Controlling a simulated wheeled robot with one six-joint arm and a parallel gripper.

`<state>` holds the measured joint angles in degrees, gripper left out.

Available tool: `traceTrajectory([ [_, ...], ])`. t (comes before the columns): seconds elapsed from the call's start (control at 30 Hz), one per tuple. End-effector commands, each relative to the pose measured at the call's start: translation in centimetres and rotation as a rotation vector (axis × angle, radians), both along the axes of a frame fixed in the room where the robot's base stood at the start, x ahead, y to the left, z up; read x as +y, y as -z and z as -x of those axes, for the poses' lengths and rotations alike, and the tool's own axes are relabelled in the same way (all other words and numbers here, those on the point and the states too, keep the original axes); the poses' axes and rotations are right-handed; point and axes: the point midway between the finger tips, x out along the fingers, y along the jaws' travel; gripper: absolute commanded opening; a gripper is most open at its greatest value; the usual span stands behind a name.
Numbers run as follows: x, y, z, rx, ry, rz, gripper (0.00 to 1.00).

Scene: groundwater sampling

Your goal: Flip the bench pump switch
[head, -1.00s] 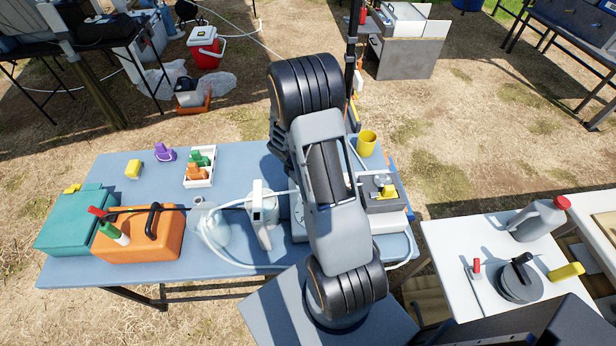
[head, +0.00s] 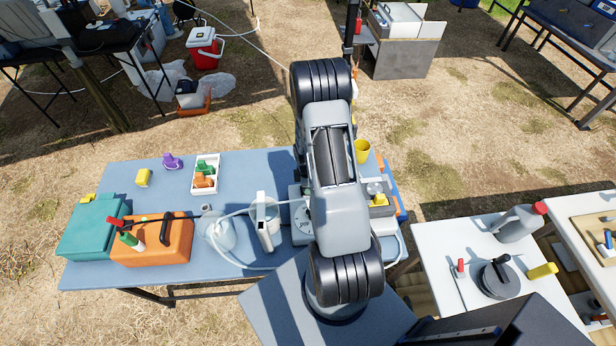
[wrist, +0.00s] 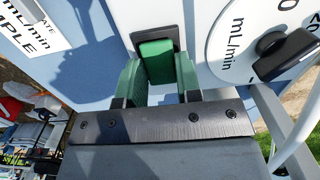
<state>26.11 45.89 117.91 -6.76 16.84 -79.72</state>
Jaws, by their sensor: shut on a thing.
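The bench pump (head: 301,237) is a white unit with a round dial on the blue table, partly covered by my arm in the head view. In the wrist view the pump's white face (wrist: 200,22) fills the top, with a dial marked mL/min (wrist: 244,48) and a black knob at the right. The green switch (wrist: 157,52) sits in a black slot in that face. My gripper (wrist: 158,72) has its green fingers on either side of the switch, shut on it. My gripper is hidden behind my arm in the head view.
Hoses, a clear jug (head: 219,232) and a white holder (head: 264,222) stand left of the pump. An orange case (head: 152,245) and a teal case (head: 92,228) lie at the left end. A yellow cup (head: 362,151) stands behind the pump. A white table (head: 440,240) is at right.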

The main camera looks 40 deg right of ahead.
Motion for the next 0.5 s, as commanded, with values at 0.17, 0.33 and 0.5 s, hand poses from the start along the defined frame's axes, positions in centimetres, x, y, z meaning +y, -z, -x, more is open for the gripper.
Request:
traceTrajectory([
  [0.17,-0.07,-0.26,0.13,-0.021,0.001,-0.031,0.08],
  [0.33,-0.2,-0.01,0.08,-0.03,0.001,-0.034,0.08],
  [0.5,-0.2,0.01,0.05,-0.029,0.001,-0.033,0.08],
])
